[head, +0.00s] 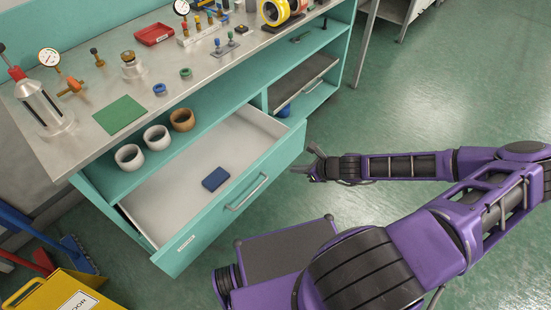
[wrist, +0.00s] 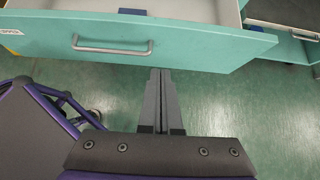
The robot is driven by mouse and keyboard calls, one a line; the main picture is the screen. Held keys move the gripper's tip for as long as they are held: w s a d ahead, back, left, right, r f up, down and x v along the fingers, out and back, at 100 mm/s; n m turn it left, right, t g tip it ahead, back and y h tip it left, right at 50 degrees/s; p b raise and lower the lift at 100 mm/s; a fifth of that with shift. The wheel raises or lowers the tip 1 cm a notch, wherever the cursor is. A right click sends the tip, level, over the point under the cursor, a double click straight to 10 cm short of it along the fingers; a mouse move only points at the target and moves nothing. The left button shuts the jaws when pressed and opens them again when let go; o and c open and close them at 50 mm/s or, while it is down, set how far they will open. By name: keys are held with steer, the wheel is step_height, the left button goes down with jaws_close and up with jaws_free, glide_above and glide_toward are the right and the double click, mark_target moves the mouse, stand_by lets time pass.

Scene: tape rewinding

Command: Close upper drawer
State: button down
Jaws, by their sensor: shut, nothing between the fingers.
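The upper drawer (head: 210,232) is pulled out of the teal workbench. It has a teal front, a pale inside and a bar handle (head: 246,192). A dark blue block (head: 216,179) lies in it. My gripper (head: 312,162) is beside the right end of the drawer front, apart from the handle. In the wrist view, the drawer front (wrist: 190,43) spans the top, with its handle (wrist: 112,48) left of centre. My gripper (wrist: 160,72) shows there as two grey fingers shut together, tips near the lower edge of the front. Contact with the front cannot be told.
The worktop (head: 95,155) holds gauges, a green mat (head: 119,115) and small parts. The green floor at right is clear.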

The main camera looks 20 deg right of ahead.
steer(key=b, duration=0.2)
glide_toward(265, 162)
steer(key=x, duration=0.5)
steer(key=shift+s+f, duration=0.25)
steer(key=shift+f, duration=0.15)
steer(key=shift+w+a, duration=0.3)
steer(key=shift+w, duration=0.1)
